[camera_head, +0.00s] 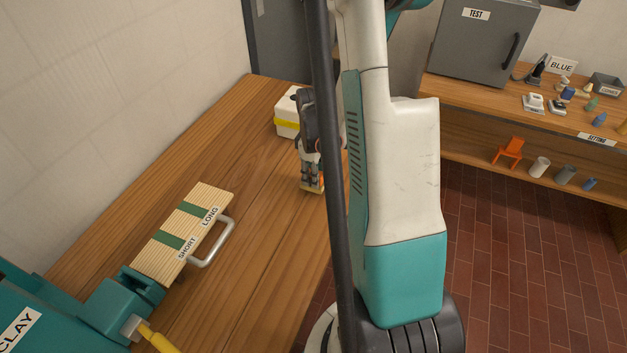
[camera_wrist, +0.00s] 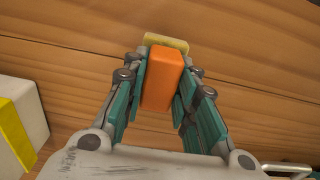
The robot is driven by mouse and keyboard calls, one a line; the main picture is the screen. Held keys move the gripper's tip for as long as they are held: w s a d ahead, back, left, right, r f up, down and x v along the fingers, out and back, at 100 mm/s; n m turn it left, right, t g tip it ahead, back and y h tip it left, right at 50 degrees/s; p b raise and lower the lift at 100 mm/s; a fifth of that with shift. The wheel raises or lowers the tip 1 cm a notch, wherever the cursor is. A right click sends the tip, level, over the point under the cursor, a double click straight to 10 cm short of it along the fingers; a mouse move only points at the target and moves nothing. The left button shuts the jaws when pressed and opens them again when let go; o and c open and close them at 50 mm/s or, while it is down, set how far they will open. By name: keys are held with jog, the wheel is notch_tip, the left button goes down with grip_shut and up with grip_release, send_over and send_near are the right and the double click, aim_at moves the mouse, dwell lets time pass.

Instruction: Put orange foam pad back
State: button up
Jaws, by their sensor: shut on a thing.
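My gripper (camera_wrist: 163,70) is shut on the orange foam pad (camera_wrist: 161,82), with a teal-lined finger on each side of it. A pale yellow piece (camera_wrist: 166,42) shows at the pad's far end; I cannot tell whether it is joined to the pad or lies under it. In the head view my gripper (camera_head: 312,183) points down over the wooden table near its right edge, and a bit of the orange pad (camera_head: 321,177) shows beside the fingers. Whether the pad touches the table is unclear.
A white box with a yellow band (camera_head: 287,124) stands just behind my gripper. A ribbed board marked SHORT and LONG (camera_head: 190,228), with a metal handle, lies nearer. A teal CLAY machine (camera_head: 60,315) is at lower left. A shelf (camera_head: 480,100) with small items stands right.

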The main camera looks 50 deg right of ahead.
jog(key=shift+f, duration=0.85)
jog(key=shift+f+b, duration=0.2)
jog(key=shift+b, duration=0.15)
jog(key=o, duration=0.9)
jog(key=shift+o, duration=0.2)
jog(key=shift+r+p, duration=0.15)
jog(key=shift+p, duration=0.3)
